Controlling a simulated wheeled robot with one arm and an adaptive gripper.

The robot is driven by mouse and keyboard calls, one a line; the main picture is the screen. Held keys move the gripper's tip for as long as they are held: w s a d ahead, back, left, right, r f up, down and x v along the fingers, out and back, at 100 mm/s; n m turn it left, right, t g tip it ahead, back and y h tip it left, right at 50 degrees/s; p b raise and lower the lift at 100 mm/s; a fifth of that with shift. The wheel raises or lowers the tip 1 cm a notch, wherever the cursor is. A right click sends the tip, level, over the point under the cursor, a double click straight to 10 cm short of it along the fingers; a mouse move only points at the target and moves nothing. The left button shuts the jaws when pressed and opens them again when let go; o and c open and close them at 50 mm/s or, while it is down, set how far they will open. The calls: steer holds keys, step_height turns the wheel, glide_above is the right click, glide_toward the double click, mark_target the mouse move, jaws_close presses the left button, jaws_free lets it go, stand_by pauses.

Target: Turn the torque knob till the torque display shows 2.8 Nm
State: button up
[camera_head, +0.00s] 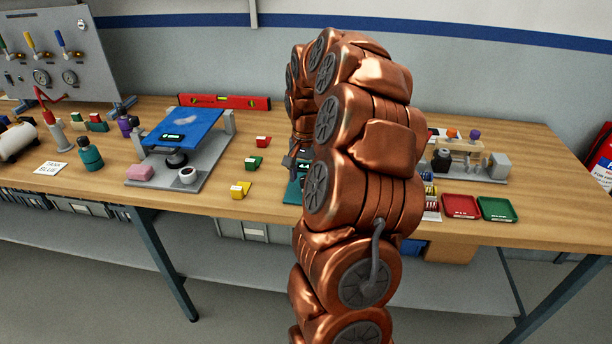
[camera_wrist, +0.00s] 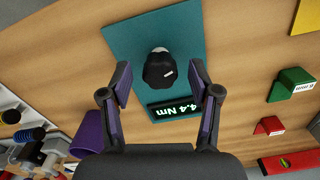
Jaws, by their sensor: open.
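The black torque knob (camera_wrist: 159,72), with a white mark on it, stands on a teal base plate (camera_wrist: 185,35) in the wrist view. The torque display (camera_wrist: 174,110) beside it appears upside down and reads 4.4 Nm. My gripper (camera_wrist: 160,80) is open, with one finger on each side of the knob in the picture. Gaps show between the fingers and the knob, and I cannot tell their height relative to it.
A purple object (camera_wrist: 92,134) is close to the left finger in the wrist view. Green (camera_wrist: 292,84) and red (camera_wrist: 268,126) blocks lie to the right. In the head view, a blue-topped rig (camera_head: 190,128) stands left; red (camera_head: 460,206) and green (camera_head: 497,208) trays lie right.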

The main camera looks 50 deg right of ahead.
steer(key=shift+c, duration=0.2)
steer(key=c, duration=1.1)
steer(key=shift+n+b, duration=0.35)
steer(key=shift+n, duration=0.05)
steer(key=shift+f+n+b, duration=0.1)
steer(key=shift+n+b, duration=0.6)
steer(key=shift+n, duration=0.2)
steer(key=n+b, duration=0.2)
steer(key=n, duration=0.2)
steer(key=shift+n, duration=0.3)
steer(key=n, duration=0.4)
steer(key=shift+b, duration=0.3)
steer(key=shift+n, duration=2.2)
